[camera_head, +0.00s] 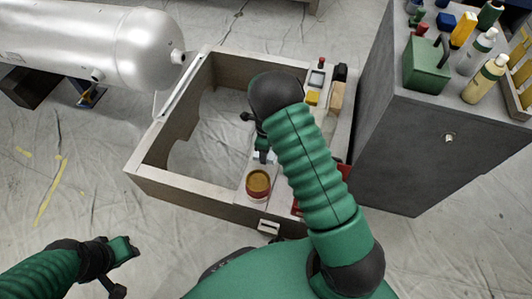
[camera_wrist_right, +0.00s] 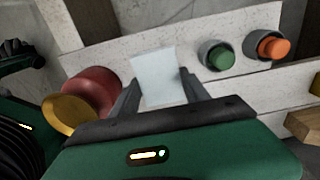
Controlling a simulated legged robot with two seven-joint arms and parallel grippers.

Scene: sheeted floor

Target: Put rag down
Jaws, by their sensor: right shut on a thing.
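The rag (camera_wrist_right: 157,77) is a small pale, bluish-white piece in the right wrist view. My right gripper (camera_wrist_right: 157,90) is shut on it, and the rag stands out between the fingers above a light panel surface. In the head view my right gripper (camera_head: 263,152) is over the right part of the open frame, just behind a round can, and mostly covered by my own arm; a pale bit of the rag (camera_head: 262,157) shows at its tip. My left gripper (camera_head: 122,250) is at the lower left, over the floor; its finger opening is not clear.
The can (camera_head: 258,184) with an amber top stands close beside my right gripper. Green (camera_wrist_right: 221,57) and orange (camera_wrist_right: 272,47) buttons sit on the panel. A grey cabinet (camera_head: 420,135) with bottles is at right, a silver tank (camera_head: 140,45) at upper left. Floor inside the frame is clear.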

